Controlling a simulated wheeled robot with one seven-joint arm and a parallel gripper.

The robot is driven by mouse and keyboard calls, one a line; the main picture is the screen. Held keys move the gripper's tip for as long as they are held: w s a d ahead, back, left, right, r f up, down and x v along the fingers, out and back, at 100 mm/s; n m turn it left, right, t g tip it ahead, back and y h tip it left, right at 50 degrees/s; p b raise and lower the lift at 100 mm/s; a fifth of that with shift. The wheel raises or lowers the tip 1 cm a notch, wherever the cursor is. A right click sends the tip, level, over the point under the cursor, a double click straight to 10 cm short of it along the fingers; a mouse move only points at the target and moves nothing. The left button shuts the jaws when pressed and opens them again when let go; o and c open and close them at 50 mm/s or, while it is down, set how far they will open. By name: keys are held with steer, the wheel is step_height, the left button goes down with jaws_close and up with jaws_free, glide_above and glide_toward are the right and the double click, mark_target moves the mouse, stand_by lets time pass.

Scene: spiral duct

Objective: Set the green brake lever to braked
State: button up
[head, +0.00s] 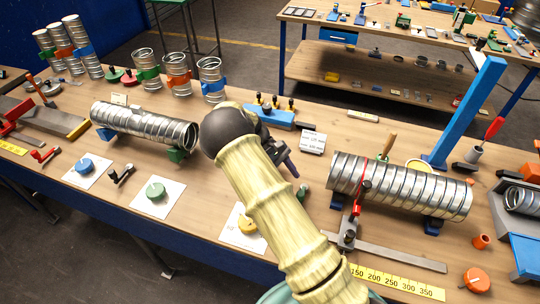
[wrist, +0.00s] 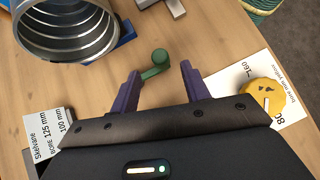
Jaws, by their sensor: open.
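The green brake lever (wrist: 158,60) shows in the wrist view as a short arm with a round knob, lying just beyond and between my fingertips. In the head view it is the small green piece (head: 302,192) on the bench, partly seen beside my arm. My gripper (wrist: 160,72) is open, with its two purple fingers on either side of the lever's near end and apart from it. In the head view my gripper (head: 288,165) is mostly hidden behind my arm. I cannot tell the lever's setting from these frames.
A spiral duct (head: 400,186) rests on blue cradles to the right, close to the lever; its open end (wrist: 68,28) shows in the wrist view. A yellow knob (wrist: 262,97) on a white card lies to the other side. Another duct (head: 145,125) lies left.

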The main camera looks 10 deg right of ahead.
steer(key=b+v, duration=0.2)
steer(key=v, duration=0.8)
steer(key=shift+w+a+r, duration=0.15)
steer(key=shift+r, duration=0.05)
steer(key=s+d+r+m+t+y, duration=0.1)
steer(key=s+d+m+t+y, duration=0.2)
steer(key=s, duration=0.8)
steer(key=s+d+r+m+t+y, duration=0.2)
steer(key=s+d+m+t, duration=0.3)
steer(key=s, duration=0.6)
steer(key=shift+s+d+r+m+y, duration=0.2)
steer(key=shift+d+r+m+y, duration=0.05)
steer(key=shift+d+m+y, duration=0.6)
steer(key=shift+a, duration=0.1)
